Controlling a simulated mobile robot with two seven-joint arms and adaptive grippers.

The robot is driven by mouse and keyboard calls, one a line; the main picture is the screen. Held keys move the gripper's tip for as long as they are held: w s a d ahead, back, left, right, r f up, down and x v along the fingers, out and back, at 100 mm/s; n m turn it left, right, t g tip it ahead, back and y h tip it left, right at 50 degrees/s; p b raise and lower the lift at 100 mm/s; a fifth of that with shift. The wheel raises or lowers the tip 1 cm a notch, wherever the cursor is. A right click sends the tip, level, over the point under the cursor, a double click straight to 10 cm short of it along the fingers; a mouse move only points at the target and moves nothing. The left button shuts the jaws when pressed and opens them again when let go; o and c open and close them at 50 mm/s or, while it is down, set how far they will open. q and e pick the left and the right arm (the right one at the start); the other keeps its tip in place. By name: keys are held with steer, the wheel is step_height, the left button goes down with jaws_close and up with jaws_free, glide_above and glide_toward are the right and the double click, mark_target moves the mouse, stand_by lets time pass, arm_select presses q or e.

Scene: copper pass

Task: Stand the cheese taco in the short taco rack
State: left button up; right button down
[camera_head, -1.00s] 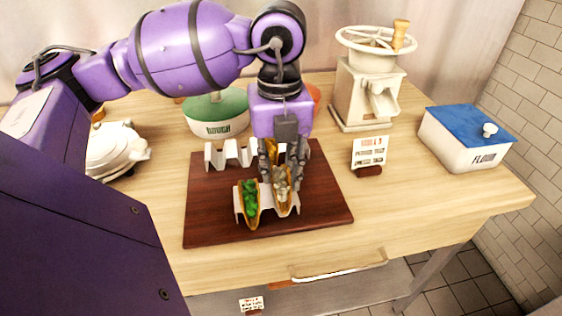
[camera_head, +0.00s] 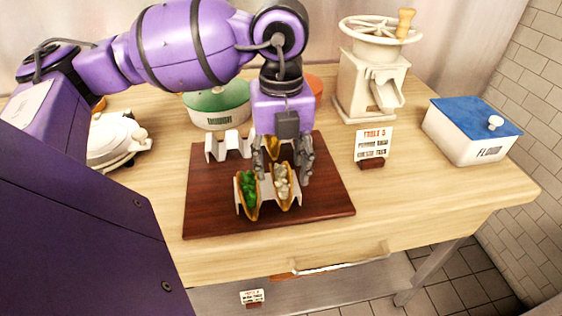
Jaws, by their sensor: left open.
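The short taco rack (camera_head: 238,208) is a pale metal holder at the front of the dark red-brown board. A taco with pale, crumbly filling, apparently the cheese taco (camera_head: 284,186), stands upright in its right part. A taco with green filling (camera_head: 249,190) stands beside it on the left. My left gripper (camera_head: 284,172) points down, open, with its fingers apart just above and behind the pale-filled taco. A longer pale rack (camera_head: 229,146) stands behind, partly hidden by the gripper. Another golden taco shell (camera_head: 271,147) shows behind the fingers. My right gripper is out of view.
The board (camera_head: 325,195) has bare room at right. Behind are a green-lidded pot (camera_head: 218,105) and a white grinder (camera_head: 371,80). An order card (camera_head: 374,145) and a blue-lidded flour box (camera_head: 470,130) stand at right. A white round appliance (camera_head: 115,143) is at left.

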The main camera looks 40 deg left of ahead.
arm_select(q)
steer(key=shift+r, duration=0.1)
step_height(320, 180, up, 12)
stand_by(0.4)
steer(key=shift+f, duration=0.2)
stand_by(0.4)
